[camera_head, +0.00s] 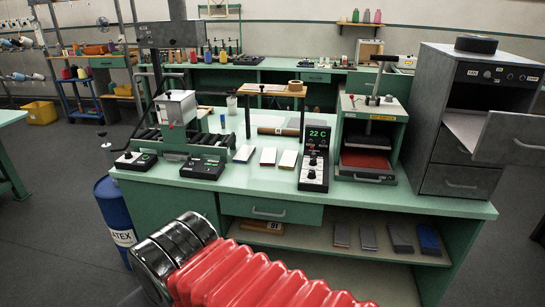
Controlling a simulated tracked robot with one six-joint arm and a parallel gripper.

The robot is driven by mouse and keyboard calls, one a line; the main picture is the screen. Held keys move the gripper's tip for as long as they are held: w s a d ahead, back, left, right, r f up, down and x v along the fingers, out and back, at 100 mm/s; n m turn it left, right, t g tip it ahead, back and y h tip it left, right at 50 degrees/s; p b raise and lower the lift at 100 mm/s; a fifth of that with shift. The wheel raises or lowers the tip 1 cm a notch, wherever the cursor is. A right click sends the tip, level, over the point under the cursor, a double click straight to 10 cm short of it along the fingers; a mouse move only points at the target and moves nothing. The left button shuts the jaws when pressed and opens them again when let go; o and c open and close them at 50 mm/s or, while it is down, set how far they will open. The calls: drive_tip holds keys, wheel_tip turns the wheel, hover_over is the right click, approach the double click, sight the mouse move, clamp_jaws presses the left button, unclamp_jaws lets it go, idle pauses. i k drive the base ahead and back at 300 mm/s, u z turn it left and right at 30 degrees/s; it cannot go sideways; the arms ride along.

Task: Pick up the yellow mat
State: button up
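I cannot make out a yellow mat in the head view. Three small pale flat pieces lie in a row on the green workbench (225,178): a left one (244,153), a middle one (268,156) and a right one (288,159). They look white or cream, with darker front edges. Several grey and blue flat pieces, among them a blue one (428,239), lie on the bench's lower shelf. My arm, with a red ribbed sleeve, crosses the bottom of the view. My gripper's fingers do not show.
A control box reading "22 C" (314,160) stands beside a green press (370,140) with a red pad. A grey cabinet (465,115) has its door or drawer open at right. A blue drum (117,215) stands left of the bench. A yellow bin (40,112) sits on the far-left floor.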

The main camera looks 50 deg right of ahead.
sight(288, 161)
drive_tip(key=z, duration=0.1)
drive_tip(key=i, duration=0.8)
drive_tip(key=z, duration=0.55)
drive_tip(key=i, duration=0.75)
drive_tip(key=z, duration=0.45)
